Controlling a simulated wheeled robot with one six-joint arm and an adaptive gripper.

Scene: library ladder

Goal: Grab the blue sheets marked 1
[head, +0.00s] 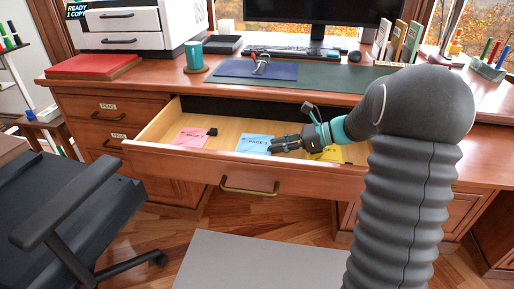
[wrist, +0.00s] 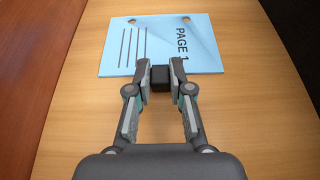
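The blue sheets (wrist: 150,35) lie flat in the open drawer, with "PAGE 1", printed lines and two punched holes in the wrist view. In the head view they show as a blue patch (head: 254,143). A small black block, like a clip (wrist: 160,76), is at their near edge. My gripper (wrist: 160,72) reaches down into the drawer, a fingertip on each side of the clip. The fingers are close to it, but I cannot tell whether they press on it. In the head view my gripper (head: 272,149) is at the sheets' right edge and hides part of them.
The open drawer (head: 160,125) also holds pink sheets (head: 190,137) with a black clip and yellow sheets (head: 328,154), partly behind my gripper. The desktop above holds a keyboard, mug and printer. A black chair (head: 70,225) stands at left.

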